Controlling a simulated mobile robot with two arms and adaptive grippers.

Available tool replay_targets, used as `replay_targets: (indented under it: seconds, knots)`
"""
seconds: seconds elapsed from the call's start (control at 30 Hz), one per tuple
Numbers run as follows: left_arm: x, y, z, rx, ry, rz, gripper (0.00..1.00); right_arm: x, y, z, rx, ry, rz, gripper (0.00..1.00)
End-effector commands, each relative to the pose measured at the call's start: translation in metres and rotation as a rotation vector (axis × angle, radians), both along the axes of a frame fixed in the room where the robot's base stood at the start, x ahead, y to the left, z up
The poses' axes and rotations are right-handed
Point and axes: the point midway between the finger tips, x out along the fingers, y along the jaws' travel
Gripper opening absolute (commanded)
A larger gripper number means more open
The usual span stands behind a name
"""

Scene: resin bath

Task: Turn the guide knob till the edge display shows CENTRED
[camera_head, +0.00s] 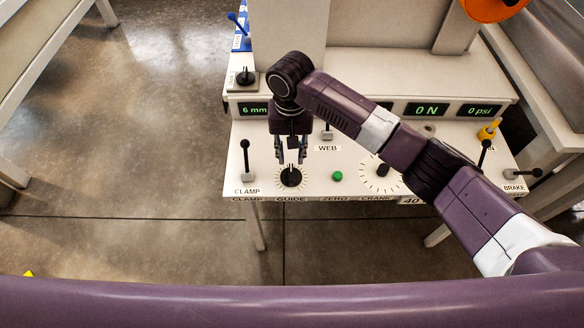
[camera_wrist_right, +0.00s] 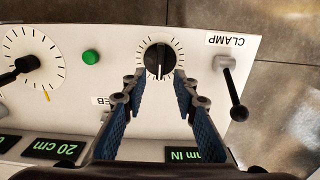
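The guide knob (camera_head: 291,177) is a black knob on a white dial at the left of the panel, above the GUIDE label. It also shows in the right wrist view (camera_wrist_right: 159,57), with a white pointer line and tick marks around it. The edge display (camera_head: 254,109) reads "6 mm" in green, its right part hidden by my arm; in the right wrist view it (camera_wrist_right: 196,155) shows "mm IN". My right gripper (camera_head: 291,158) is open and points down close to the knob. In the right wrist view its fingertips (camera_wrist_right: 159,84) are apart, with nothing between them. My left gripper is not in view.
The clamp lever (camera_head: 245,158) stands just left of the knob. A green button (camera_head: 337,176) and the crank dial (camera_head: 382,171) lie to its right. The web lever (camera_head: 327,133) is behind. Another black knob (camera_head: 246,76) sits above the display.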

Motion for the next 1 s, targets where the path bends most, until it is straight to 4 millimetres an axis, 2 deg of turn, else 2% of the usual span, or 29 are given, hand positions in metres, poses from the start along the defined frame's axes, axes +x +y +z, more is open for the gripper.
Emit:
replay_targets:
  seconds: [0.3,0.5,0.83,1.0]
  knots:
    - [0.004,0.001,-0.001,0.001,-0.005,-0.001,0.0,-0.001,-0.001,-0.048,-0.002,0.003,-0.002,0.27]
    - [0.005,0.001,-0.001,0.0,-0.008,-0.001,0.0,-0.001,0.0,-0.07,0.0,0.002,0.0,0.27]
    - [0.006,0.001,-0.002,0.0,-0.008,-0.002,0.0,-0.001,0.0,-0.075,0.001,0.0,0.0,0.27]
    - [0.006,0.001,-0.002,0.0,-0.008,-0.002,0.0,0.0,0.0,-0.075,0.001,0.0,0.0,0.09]
